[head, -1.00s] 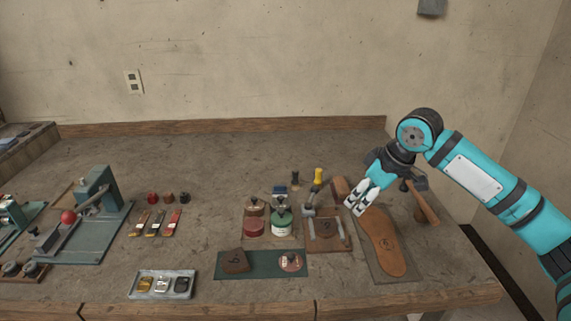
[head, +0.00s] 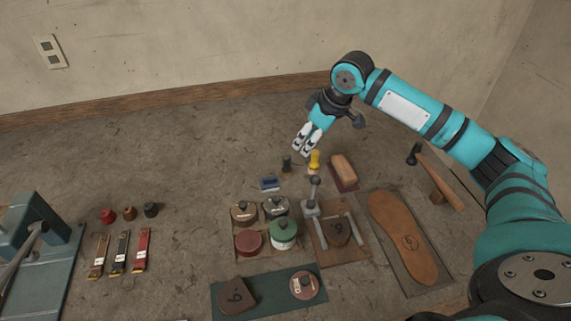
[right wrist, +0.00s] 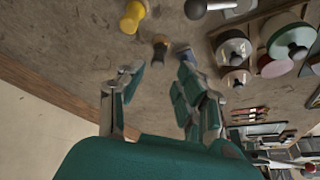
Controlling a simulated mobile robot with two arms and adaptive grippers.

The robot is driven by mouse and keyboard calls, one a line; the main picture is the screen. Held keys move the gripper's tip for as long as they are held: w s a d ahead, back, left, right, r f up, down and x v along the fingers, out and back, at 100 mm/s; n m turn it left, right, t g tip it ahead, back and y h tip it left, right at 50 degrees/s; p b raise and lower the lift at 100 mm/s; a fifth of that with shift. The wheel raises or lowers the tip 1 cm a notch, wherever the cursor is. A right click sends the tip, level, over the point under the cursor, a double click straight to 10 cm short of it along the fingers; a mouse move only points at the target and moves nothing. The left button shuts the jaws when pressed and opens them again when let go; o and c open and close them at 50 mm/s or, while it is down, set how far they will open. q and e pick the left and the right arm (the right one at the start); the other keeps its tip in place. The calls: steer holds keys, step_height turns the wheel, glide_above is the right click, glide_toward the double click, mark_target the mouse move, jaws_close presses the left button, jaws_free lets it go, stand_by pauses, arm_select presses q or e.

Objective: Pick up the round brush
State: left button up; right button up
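A small upright piece with a dark top (head: 287,163), which looks like the round brush, stands on the bench behind the tins. It also shows in the right wrist view (right wrist: 160,46), just beyond the gap between my fingers. A yellow-handled upright piece (head: 314,161) stands close to its right. My right gripper (head: 300,146) points down above and behind these two pieces. In the right wrist view its fingers (right wrist: 158,73) are spread apart with nothing between them. My left gripper is not in view.
A wooden block brush (head: 343,167) lies right of the yellow piece. A small blue item (head: 270,183) lies in front, beside tins on a tray (head: 238,225). A hammer (head: 440,180) and a sole (head: 408,235) lie at the right. The bench's back left is clear.

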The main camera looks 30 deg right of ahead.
mark_target(287, 166)
steer(key=x, duration=0.7)
steer(key=shift+w+r+p, duration=0.15)
steer(key=shift+p, duration=0.2)
steer(key=shift+w+a+f, duration=0.1)
steer(key=shift+f, duration=0.3)
steer(key=shift+w+a+f, duration=0.15)
steer(key=shift+a+f, duration=0.05)
steer(key=shift+f, duration=0.05)
steer(key=x, duration=0.2)
steer(key=p+x, duration=0.1)
steer(key=shift+w+a+f, duration=0.2)
steer(key=shift+w+a, duration=0.1)
steer(key=shift+w, duration=0.1)
steer(key=shift+w+f, duration=0.1)
steer(key=shift+f, duration=0.3)
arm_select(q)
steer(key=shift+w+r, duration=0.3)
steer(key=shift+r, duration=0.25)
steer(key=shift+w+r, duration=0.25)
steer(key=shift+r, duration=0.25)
arm_select(e)
steer(key=c, duration=0.6)
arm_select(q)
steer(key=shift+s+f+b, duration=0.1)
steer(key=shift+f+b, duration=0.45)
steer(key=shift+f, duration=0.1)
arm_select(e)
step_height(287, 166, up, 10)
steer(key=shift+r, duration=0.1)
steer(key=shift+c, duration=0.2)
